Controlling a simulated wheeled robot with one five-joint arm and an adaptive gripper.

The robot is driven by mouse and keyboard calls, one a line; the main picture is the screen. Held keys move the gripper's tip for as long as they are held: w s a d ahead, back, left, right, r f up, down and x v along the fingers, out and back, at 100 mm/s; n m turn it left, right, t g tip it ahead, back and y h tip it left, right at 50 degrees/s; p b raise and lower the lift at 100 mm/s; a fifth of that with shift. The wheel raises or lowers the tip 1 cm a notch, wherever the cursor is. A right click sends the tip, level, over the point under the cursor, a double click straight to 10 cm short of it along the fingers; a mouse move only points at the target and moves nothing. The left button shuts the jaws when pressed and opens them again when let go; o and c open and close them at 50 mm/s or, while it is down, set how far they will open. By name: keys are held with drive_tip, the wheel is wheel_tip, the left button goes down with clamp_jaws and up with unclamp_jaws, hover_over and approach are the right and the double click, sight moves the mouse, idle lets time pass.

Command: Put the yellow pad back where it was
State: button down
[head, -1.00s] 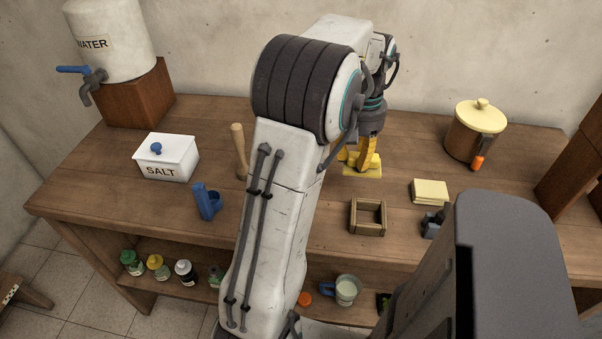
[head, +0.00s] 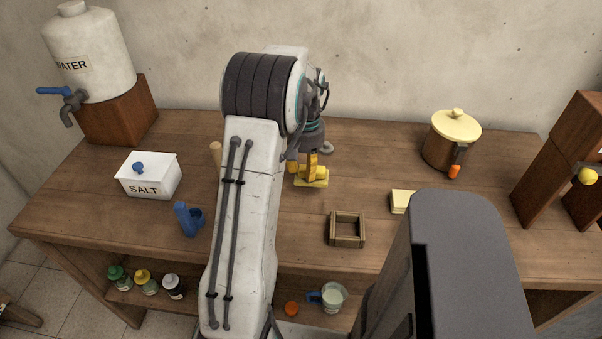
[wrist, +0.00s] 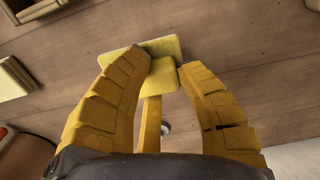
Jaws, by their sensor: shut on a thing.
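The yellow pad (wrist: 158,48) is between the two yellow fingers of my gripper (wrist: 164,68) in the wrist view. A second yellow block-like face shows just below it there; I cannot tell whether it is part of the same pad. My gripper (head: 305,170) is shut on the pad, which also shows in the head view (head: 315,182), low over the back middle of the table. I cannot tell whether its underside touches the wood. A separate pale yellow stack of pads (head: 402,200) lies to the right, partly hidden by a grey part of my body.
A small wooden frame (head: 347,242) lies in front of the gripper. A lidded pot (head: 449,145) stands back right, a salt box (head: 148,180) and blue holder (head: 187,222) at left. A small grey round thing (head: 327,147) lies just behind the gripper. Bare wood lies between gripper and pot.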

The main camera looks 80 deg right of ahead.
sight(301, 176)
drive_tip(key=shift+w+d+f, duration=0.35)
drive_tip(key=shift+w+f, duration=0.05)
drive_tip(key=shift+w, duration=0.15)
wheel_tip(301, 176, down, 3)
drive_tip(key=p, duration=0.3)
drive_tip(key=shift+r, duration=0.15)
drive_tip(key=shift+f+p, duration=0.3)
drive_tip(key=shift+f, duration=0.4)
drive_tip(key=c, duration=0.9)
unclamp_jaws()
drive_tip(key=shift+f, duration=0.1)
drive_tip(key=shift+c, duration=0.2)
drive_tip(key=shift+d+r, duration=0.1)
drive_tip(key=shift+r, duration=0.55)
wheel_tip(301, 176, up, 11)
drive_tip(key=b, duration=0.3)
